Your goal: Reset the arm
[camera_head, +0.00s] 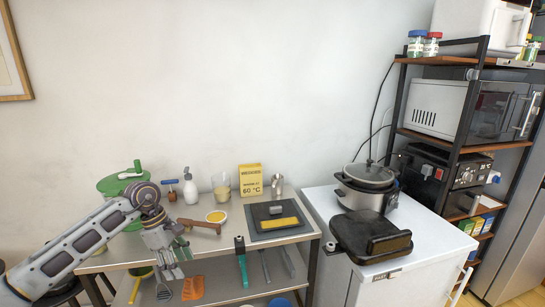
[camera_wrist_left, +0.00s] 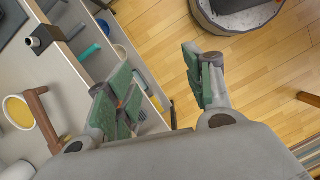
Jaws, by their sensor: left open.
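My left arm (camera_head: 75,250) comes in from the left of the head view. My left gripper (camera_head: 165,252) hangs at the front edge of the table (camera_head: 215,244), with its fingers pointing down. In the wrist view the left gripper (camera_wrist_left: 160,88) has its two green-padded fingers spread wide apart, with nothing between them. The floor and the lower shelf show behind the fingers. My right arm and gripper are not in view.
The table holds a wooden stand (camera_head: 204,225), yellow bowl (camera_head: 216,216), dark tray (camera_head: 270,232), glass (camera_head: 222,190), white bottle (camera_head: 190,188), yellow box (camera_head: 250,180) and green pot (camera_head: 112,186). Utensils hang below its front edge. A white cabinet (camera_head: 400,285) with a cooker (camera_head: 362,199) stands right.

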